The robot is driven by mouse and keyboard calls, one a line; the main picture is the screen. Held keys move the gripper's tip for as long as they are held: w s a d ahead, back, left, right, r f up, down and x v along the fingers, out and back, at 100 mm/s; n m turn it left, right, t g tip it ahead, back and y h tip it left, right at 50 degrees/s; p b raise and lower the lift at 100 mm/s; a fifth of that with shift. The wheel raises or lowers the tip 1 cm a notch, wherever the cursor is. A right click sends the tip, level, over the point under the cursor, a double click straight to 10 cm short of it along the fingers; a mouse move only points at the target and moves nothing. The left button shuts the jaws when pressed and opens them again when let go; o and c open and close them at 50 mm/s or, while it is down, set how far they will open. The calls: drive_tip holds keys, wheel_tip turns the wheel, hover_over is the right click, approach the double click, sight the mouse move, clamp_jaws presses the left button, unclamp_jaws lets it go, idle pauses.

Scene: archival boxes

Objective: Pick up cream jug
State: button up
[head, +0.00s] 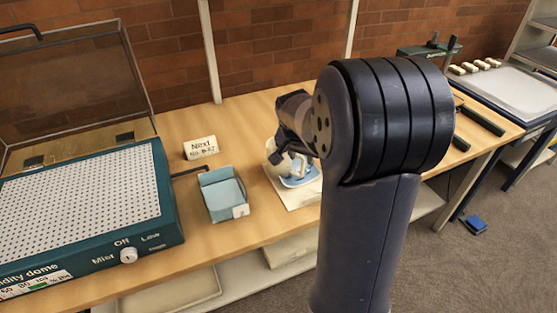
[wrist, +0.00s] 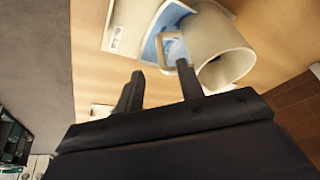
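The cream jug (wrist: 216,46) shows in the wrist view as a pale rounded vessel with an open dark mouth and a handle (wrist: 162,52) on its left side. It is at a light-blue patterned surface on a pale board. In the head view the jug (head: 271,147) is partly hidden by my arm and gripper. My gripper (wrist: 159,72) is open, with a clear gap between its fingers. The right fingertip overlaps the lower handle in the wrist view; I cannot tell whether they touch. In the head view my gripper (head: 285,158) is close above the pale board (head: 299,197).
A small blue tray (head: 224,196) and a labelled card (head: 200,147) stand left of the board. A teal humidity dome unit (head: 90,200) with its clear lid raised fills the left side. A brick wall stands behind the wooden table. Dark bars (head: 480,120) lie at the table's right end.

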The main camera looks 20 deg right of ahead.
sight(302, 166)
drive_tip(key=x, duration=0.7)
drive_tip(key=shift+w+f, duration=0.15)
clamp_jaws()
idle(0.5)
